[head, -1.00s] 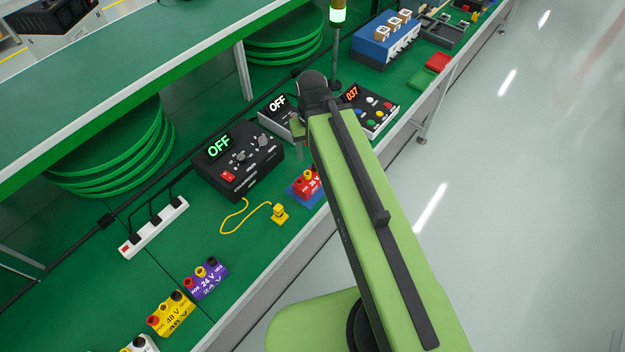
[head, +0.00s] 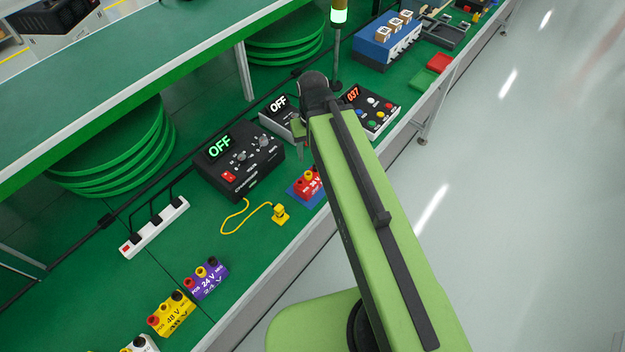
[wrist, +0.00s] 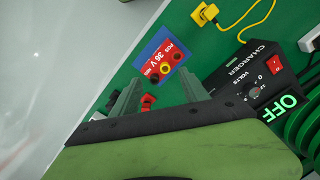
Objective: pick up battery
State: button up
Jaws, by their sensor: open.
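A red battery marked 36 V (head: 308,181) sits on a blue pad (head: 294,195) near the bench's front edge. It also shows in the wrist view (wrist: 158,58), with its terminals facing the camera, just beyond my fingertips. My gripper (wrist: 161,80) is open, with its two fingers apart and no battery held between them. In the head view my arm partly covers the gripper and the right side of the battery. A purple 24 V battery (head: 206,280), a yellow 48 V battery (head: 170,314) and a white one (head: 140,345), cut off by the frame, stand at the lower left.
A black charger (head: 237,163) reading OFF stands behind the red battery. A yellow plug and cable (head: 280,214) lie beside it. A power strip (head: 155,228) lies at the left. A button box (head: 369,112) and a signal lamp (head: 337,45) stand farther along. The floor at the right is clear.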

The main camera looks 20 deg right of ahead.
aim_at(306, 186)
jog(key=u, duration=3)
jog(key=k, duration=0.6)
jog(key=z, duration=0.1)
